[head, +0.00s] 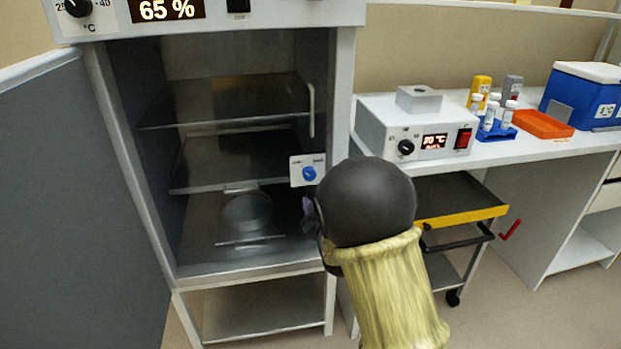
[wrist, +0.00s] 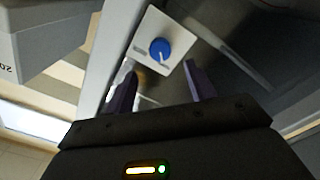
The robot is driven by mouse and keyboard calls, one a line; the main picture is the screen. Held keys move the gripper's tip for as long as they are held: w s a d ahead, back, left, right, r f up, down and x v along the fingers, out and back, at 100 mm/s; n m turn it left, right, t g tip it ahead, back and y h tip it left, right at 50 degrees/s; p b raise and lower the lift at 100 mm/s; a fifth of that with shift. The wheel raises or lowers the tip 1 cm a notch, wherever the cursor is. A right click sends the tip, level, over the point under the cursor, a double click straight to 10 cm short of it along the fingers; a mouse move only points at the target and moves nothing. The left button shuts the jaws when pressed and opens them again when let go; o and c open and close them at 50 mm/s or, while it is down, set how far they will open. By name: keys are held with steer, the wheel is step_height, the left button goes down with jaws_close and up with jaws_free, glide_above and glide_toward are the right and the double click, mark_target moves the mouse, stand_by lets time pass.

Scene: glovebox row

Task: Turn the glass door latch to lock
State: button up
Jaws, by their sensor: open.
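The latch is a round blue knob (head: 309,173) on a white plate at the right edge of the cabinet's glass door (head: 230,100). It also shows in the wrist view as a blue knob (wrist: 160,49) with a pale pointer line, ahead of my fingers. The glass door appears closed across the cabinet front, with a pale upright handle (head: 311,110) above the latch. My gripper (wrist: 161,82) is open and empty, its two purple fingers spread just short of the plate, apart from the knob. In the head view my dark wrist hides most of the gripper, just below and right of the latch.
The grey outer door (head: 75,200) stands swung open at the left. A bench at the right carries a heater box (head: 415,128), a blue tube rack (head: 495,132), an orange tray (head: 542,124) and a blue cooler (head: 580,95). A yellow-edged cart (head: 462,215) stands beside my arm.

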steer(key=x, duration=0.9)
steer(key=shift+c, duration=0.4)
steer(key=c, duration=0.9)
